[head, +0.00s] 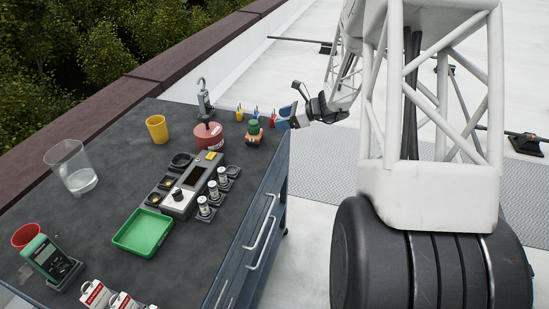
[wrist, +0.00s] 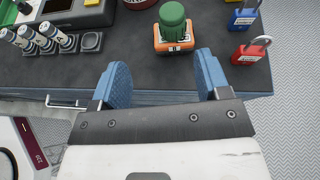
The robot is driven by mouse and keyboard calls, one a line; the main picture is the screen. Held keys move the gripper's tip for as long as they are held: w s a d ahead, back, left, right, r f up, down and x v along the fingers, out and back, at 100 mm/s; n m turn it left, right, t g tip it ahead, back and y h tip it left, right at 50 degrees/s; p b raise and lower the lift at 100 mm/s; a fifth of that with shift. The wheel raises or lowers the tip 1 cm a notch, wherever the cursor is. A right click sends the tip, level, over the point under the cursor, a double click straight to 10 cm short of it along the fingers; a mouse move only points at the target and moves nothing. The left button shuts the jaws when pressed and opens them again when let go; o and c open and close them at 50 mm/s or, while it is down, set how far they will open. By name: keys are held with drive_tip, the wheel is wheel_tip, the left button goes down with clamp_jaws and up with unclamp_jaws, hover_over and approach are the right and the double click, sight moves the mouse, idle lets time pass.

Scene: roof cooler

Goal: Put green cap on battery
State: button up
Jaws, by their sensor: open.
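The green cap (wrist: 173,15) stands upright on a small orange block (wrist: 174,40) near the table's edge; the cap (head: 253,126) and block (head: 254,138) also show in the head view. Several white-and-dark battery-like cylinders (wrist: 46,32) stand in black holders beside the grey device; they also show in the head view (head: 213,190). I cannot tell which one the task means. My gripper (wrist: 162,66) is open and empty, its blue fingers spread on the near side of the orange block, apart from it. In the head view my gripper (head: 287,116) is at the table's right edge.
A red padlock (wrist: 250,52) and blue padlock (wrist: 243,18) stand right of the block. The red round container (head: 208,136), grey device (head: 190,186), yellow cup (head: 157,128), green tray (head: 144,232) and clear beaker (head: 72,167) occupy the dark table (head: 115,195).

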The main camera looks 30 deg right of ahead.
drive_tip(key=s+a+r+n+g+h, duration=0.25)
drive_tip(key=s+a+r+n, duration=0.35)
drive_tip(key=s+a, duration=0.3)
drive_tip(key=s+a+r+n+g+h, duration=0.1)
drive_tip(key=s+a+r+n+g, duration=0.45)
drive_tip(key=a, duration=0.55)
drive_tip(key=s+a+r+n+h, duration=0.1)
drive_tip(key=s+n, duration=0.3)
drive_tip(key=s, duration=0.4)
drive_tip(key=s+a+r+n+t+h, duration=0.1)
drive_tip(key=s+a+n+h, duration=0.1)
drive_tip(key=s+n, duration=0.3)
drive_tip(key=s+a+r+n+t+h, duration=0.1)
drive_tip(key=s+n+h, duration=0.3)
drive_tip(key=s, duration=0.7)
drive_tip(key=shift+a+r+n, duration=0.35)
drive_tip(key=shift+a+r, duration=0.15)
